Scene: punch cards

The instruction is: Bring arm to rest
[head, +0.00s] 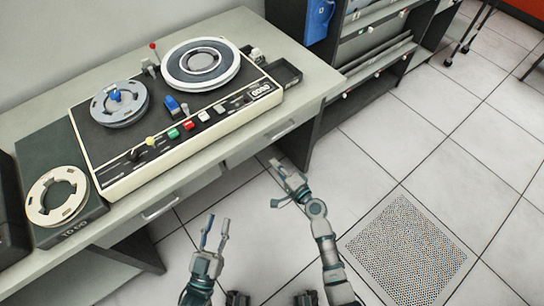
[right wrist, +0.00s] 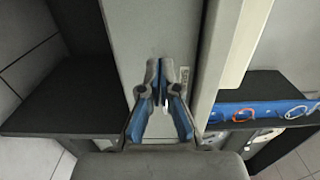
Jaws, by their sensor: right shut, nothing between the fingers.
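My left gripper (head: 217,221) is in front of the desk, above the tiled floor. Its two fingers point up in the picture and stand apart, with nothing between them. My right gripper (head: 276,164) is close to the desk's front edge, below the drawer side in the head view. In the right wrist view its fingers (right wrist: 157,64) converge at the tips, shut and empty. Whether it touches the desk cannot be told.
The desk (head: 318,82) carries a reel machine (head: 209,129) with two reels, levers and coloured buttons. A loose reel (head: 57,196) lies at its left. Shelves (head: 378,65) stand at the right. Floor around a perforated tile (head: 406,250) is clear.

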